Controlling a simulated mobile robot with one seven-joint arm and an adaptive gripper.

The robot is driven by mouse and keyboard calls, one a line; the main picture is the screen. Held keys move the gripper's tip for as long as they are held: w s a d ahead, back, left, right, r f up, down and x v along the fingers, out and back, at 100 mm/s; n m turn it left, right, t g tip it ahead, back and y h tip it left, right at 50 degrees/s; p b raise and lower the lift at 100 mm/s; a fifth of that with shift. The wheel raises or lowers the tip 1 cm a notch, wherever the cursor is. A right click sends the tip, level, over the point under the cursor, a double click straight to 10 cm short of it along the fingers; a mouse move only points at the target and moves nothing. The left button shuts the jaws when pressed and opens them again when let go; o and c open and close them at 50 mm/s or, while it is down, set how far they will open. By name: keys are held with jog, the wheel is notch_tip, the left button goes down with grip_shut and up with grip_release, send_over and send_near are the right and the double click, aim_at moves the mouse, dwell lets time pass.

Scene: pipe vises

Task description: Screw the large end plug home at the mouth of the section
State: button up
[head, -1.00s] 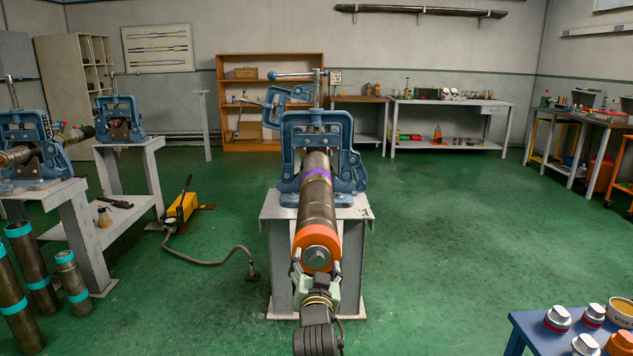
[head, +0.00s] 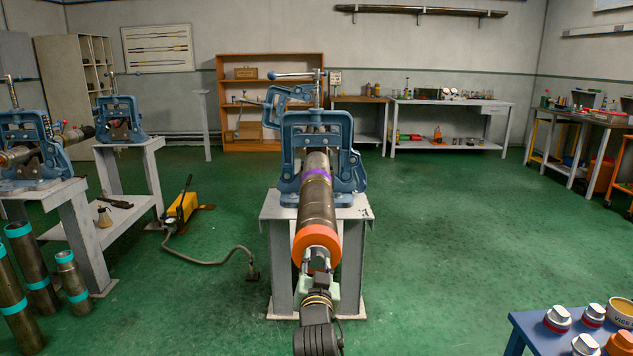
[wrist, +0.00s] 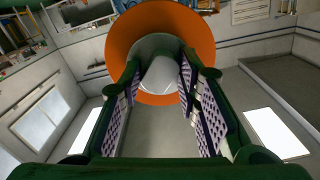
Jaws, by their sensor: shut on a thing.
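The pipe section (head: 318,205) lies in the blue pipe vise (head: 335,130), its mouth facing me, with a purple band partway along it. An orange collar (head: 306,240) rings its near end. The grey head of the end plug (wrist: 160,75) shows inside the orange ring in the wrist view, centred in it. How far the plug sits in the mouth is hidden. My gripper (head: 319,270) is in front of the mouth, in line with the pipe. Its padded fingers, also in the wrist view (wrist: 162,100), are shut on the plug head from both sides.
The vise stands on a grey pedestal (head: 352,260). A yellow pump (head: 182,208) with a hose lies on the floor to the left. Several plugs (head: 557,318) and a tin (head: 620,311) stand on a blue table at lower right. The floor right of the pedestal is clear.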

grip_shut()
jog(key=shift+a+r+m+p, duration=0.1)
jog(key=shift+r+m+p, duration=0.1)
jog(key=shift+m+p, duration=0.75)
jog(key=m+p, duration=0.2)
jog(key=m, duration=0.3)
jog(key=shift+m, duration=0.25)
jog(key=m+p, duration=0.2)
jog(key=m, duration=0.2)
jog(key=shift+f+m, duration=0.1)
jog(key=shift+m, duration=0.3)
jog(key=shift+f+m, duration=0.1)
jog(key=shift+m, duration=0.8)
